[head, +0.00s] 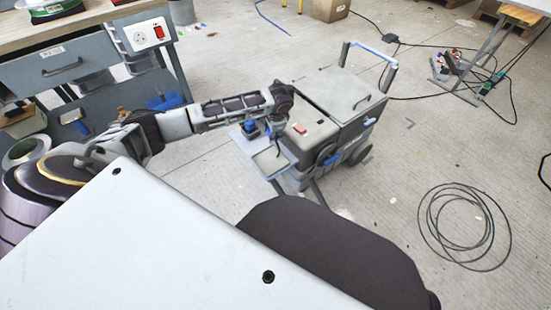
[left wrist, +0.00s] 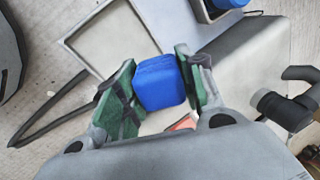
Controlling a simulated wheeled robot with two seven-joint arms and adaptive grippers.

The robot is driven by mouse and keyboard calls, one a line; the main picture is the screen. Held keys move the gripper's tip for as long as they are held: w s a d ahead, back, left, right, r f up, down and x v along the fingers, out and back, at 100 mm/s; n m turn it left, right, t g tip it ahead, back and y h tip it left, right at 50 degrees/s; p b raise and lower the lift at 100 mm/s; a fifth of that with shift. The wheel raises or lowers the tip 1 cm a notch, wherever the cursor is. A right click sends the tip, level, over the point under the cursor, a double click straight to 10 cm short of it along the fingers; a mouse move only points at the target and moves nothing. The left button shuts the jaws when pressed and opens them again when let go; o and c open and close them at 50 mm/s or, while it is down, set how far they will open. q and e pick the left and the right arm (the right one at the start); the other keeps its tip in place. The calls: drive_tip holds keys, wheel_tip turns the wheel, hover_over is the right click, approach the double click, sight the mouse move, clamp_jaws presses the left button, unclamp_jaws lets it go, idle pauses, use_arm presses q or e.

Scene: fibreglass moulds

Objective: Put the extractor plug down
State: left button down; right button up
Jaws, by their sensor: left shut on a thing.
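My left gripper (head: 276,142) reaches over the front of a grey wheeled machine. In the left wrist view its two green-padded fingers (left wrist: 160,88) are shut on a blue block-shaped piece, which I take for the extractor plug (left wrist: 159,82). The plug is held between the fingertips, above the machine's pale front parts. I cannot tell whether it touches anything below. In the head view the plug is mostly hidden by the gripper. My right gripper is not in view.
The wheeled machine (head: 338,95) has a shallow framed tray (left wrist: 108,42) in front and a red piece (head: 299,128) on top. Another blue piece (head: 251,129) stands beside the tray. A workbench (head: 60,62) is at left. A coiled cable (head: 463,227) lies on open floor at right.

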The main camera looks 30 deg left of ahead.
use_arm(q)
drive_tip(key=s+g+h, duration=0.1)
drive_tip(key=s, duration=0.1)
drive_tip(key=s+d+m+h, duration=0.1)
drive_tip(key=s, duration=0.1)
drive_tip(key=shift+d+f+g, duration=0.1)
drive_tip(key=shift+f+g, duration=0.1)
drive_tip(key=shift+g, duration=0.2)
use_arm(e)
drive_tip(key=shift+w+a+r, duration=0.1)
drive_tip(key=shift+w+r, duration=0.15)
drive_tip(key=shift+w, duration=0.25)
use_arm(q)
drive_tip(key=shift+h, duration=0.3)
drive_tip(key=b, duration=0.3)
hover_over(271, 160)
drive_tip(key=shift+s+f, duration=0.15)
drive_tip(key=shift+f, duration=3)
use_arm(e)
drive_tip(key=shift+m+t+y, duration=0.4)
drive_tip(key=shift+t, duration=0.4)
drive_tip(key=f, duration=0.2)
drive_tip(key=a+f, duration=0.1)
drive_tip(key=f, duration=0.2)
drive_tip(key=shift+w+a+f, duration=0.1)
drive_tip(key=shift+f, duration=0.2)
